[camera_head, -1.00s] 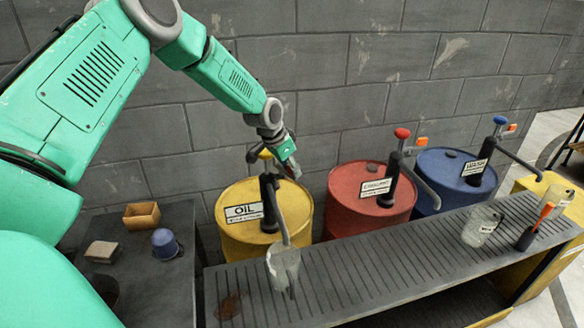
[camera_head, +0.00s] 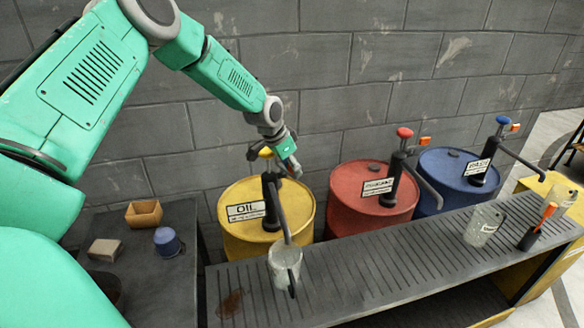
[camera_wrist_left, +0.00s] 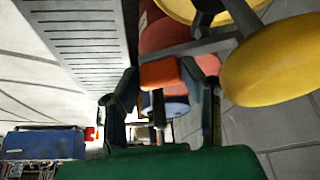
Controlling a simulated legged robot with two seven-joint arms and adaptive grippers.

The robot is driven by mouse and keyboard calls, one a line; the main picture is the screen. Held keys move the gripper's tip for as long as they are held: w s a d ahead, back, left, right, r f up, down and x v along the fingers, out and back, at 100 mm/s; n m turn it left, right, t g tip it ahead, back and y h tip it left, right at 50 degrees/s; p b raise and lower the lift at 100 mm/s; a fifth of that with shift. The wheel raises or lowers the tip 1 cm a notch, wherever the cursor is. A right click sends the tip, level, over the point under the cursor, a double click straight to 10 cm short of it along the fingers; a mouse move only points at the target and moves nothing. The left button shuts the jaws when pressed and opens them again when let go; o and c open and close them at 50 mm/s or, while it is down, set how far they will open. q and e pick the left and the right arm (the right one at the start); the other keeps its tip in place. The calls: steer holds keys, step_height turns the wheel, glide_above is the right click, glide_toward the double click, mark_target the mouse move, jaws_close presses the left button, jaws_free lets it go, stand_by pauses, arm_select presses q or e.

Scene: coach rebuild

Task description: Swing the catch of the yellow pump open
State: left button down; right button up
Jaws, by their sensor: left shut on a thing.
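The yellow pump stands on the yellow drum (camera_head: 238,236) labelled OIL. Its yellow knob (camera_head: 266,153) peeks out beside my left gripper (camera_head: 279,166), and its dark spout reaches over the grated bench to a clear jar (camera_head: 284,266). In the left wrist view the yellow knob (camera_wrist_left: 270,72) is large at the right. The orange catch (camera_wrist_left: 160,74) sits between the two dark fingers of my left gripper (camera_wrist_left: 161,82), which is shut on it. In the head view the gripper hides the catch. My right gripper is not in view.
A red drum (camera_head: 350,212) and a blue drum (camera_head: 437,203), each with its own pump, stand to the right. The slatted bench (camera_head: 370,265) runs in front. The block wall is close behind.

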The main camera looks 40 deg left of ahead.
arm_select(q)
steer(key=c, duration=1)
jaws_free()
steer(key=shift+s+f, duration=0.15)
steer(key=shift+f, duration=0.15)
steer(key=shift+c, duration=0.2)
steer(key=shift+w, duration=0.2)
steer(key=shift+a, duration=0.1)
step_height(320, 180, up, 10)
steer(key=shift+w+f, duration=0.1)
